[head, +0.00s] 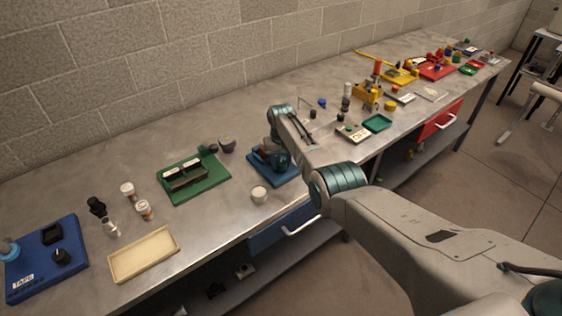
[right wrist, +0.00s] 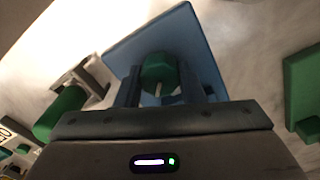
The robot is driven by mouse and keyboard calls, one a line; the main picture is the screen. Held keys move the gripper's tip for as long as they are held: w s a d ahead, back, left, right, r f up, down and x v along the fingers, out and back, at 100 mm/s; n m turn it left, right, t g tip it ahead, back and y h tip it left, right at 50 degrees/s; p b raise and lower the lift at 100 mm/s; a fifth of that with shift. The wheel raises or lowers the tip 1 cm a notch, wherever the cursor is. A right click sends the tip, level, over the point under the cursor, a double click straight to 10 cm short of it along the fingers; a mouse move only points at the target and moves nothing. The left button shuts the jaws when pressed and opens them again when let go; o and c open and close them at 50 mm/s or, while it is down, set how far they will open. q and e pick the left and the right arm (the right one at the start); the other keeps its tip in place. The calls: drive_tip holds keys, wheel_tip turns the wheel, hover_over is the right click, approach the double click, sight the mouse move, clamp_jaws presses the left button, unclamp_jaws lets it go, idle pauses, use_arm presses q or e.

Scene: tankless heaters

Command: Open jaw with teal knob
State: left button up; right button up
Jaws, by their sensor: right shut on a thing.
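The blue base (head: 289,179) lies near the middle of the bench in the head view, partly hidden by my right arm. It also shows in the right wrist view (right wrist: 190,32). The teal knob (right wrist: 158,70) shows above the gripper body in the right wrist view. My right gripper (right wrist: 158,88) has one finger on each side of the knob and is shut on it. In the head view my right gripper (head: 279,163) is down at the blue base. The jaw itself is hidden, so I cannot tell its opening. My left gripper is in neither view.
A green board (head: 205,190) with a dark holder lies left of the blue base. A small white round pot (head: 259,194) stands at the base's front left. A beige tray (head: 143,254) and a blue tape board (head: 32,283) are further left. Bare bench lies behind.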

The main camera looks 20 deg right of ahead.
sight(281, 162)
drive_tip(key=n, duration=0.5)
drive_tip(key=shift+w+r, duration=0.1)
drive_tip(key=shift+r, duration=0.05)
drive_tip(key=shift+n, duration=0.4)
drive_tip(key=o, duration=1)
drive_tip(key=shift+r, duration=0.3)
wheel_tip(281, 162, up, 10)
drive_tip(key=b, duration=0.1)
drive_tip(key=shift+b, duration=0.35)
